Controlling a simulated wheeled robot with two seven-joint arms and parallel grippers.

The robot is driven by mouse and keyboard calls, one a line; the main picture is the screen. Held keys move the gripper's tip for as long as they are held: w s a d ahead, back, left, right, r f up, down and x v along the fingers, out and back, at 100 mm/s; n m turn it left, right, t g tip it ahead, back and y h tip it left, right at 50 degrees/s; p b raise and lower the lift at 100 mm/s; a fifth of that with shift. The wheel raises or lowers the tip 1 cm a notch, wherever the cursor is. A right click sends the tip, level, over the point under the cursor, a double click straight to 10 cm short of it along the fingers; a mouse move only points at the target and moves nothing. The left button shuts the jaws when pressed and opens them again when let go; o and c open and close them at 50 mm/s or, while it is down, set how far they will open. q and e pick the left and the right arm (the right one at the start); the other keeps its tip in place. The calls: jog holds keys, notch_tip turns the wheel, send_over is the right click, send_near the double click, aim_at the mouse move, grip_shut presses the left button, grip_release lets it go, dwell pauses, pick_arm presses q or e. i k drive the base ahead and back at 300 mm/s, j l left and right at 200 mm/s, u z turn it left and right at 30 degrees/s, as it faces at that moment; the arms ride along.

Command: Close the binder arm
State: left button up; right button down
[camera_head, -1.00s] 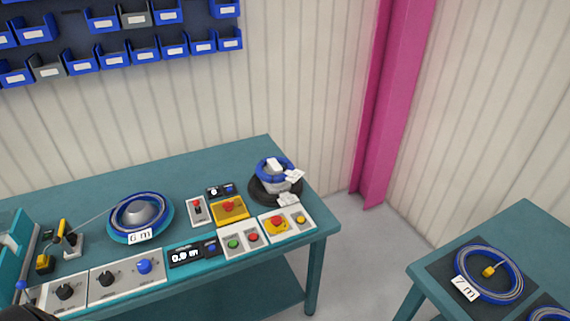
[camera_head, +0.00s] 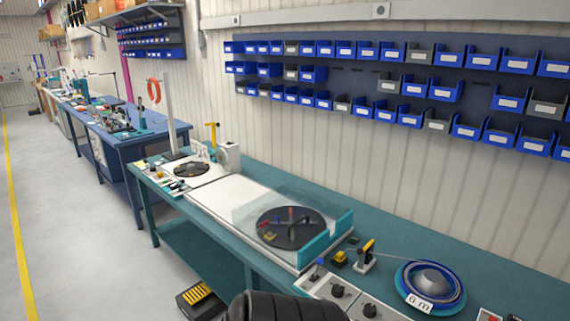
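I cannot tell for sure which part is the binder arm. At the far left end of the teal bench stands a white unit with a yellow-topped upright lever (camera_head: 212,133) beside a round white housing (camera_head: 229,157). A black disc (camera_head: 191,169) lies in front of it. Nearer, a small stand with a tilted yellow-and-black handle (camera_head: 367,249) sits beside a blue cable coil (camera_head: 430,281) labelled 6 m. A cable runs from the stand to the coil. Neither gripper shows. A dark ribbed part of mine is at the bottom edge.
A dark turntable (camera_head: 290,227) sits behind a clear guard on the teal bench (camera_head: 375,220). Control boxes with black knobs (camera_head: 338,290) line its front edge. Blue bins (camera_head: 415,88) hang on the wall. A black-and-yellow pedal (camera_head: 197,297) is on the floor, which is open at left.

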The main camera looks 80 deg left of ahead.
aim_at(213, 124)
jog(key=u, duration=3.35)
jog(key=i+j+u, duration=0.35)
jog(key=i, duration=0.25)
jog(key=i+j+u, duration=0.35)
jog(key=i, duration=0.3)
jog(key=i+l+u, duration=0.1)
jog(key=i+u, duration=0.25)
jog(key=i, duration=1.95)
